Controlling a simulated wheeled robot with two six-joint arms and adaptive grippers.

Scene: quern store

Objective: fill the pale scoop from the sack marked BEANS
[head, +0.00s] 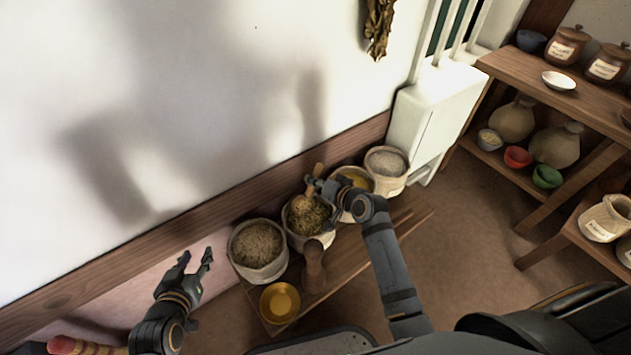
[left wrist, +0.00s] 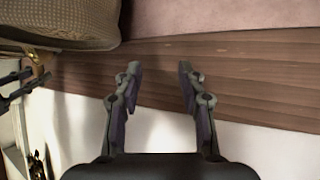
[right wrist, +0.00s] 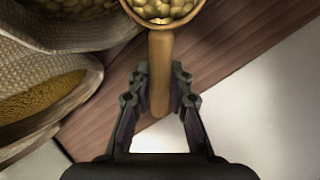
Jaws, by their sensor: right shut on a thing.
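The pale wooden scoop (head: 307,201) is at the second sack from the left. My right gripper (head: 313,183) is shut on its handle (right wrist: 160,85). In the right wrist view the scoop's bowl (right wrist: 166,22) holds pale greenish beans; its far end is cut off. The second sack (head: 291,236) holds greenish-brown contents. A sack of beans (right wrist: 85,42) also shows beside the scoop in the right wrist view. No sack marking is readable, and I cannot tell whether the scoop touches the contents. My left gripper (head: 197,262) is open and empty, left of the sacks; its fingers are apart in the left wrist view (left wrist: 158,75).
Other sacks stand in the row: brown grain (head: 260,272) at left, yellow (head: 343,205) and grey-white (head: 399,183) at right. A yellow bowl (head: 280,302) and a dark wooden object (head: 314,265) stand in front. A wall is behind; shelves (head: 520,85) stand right.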

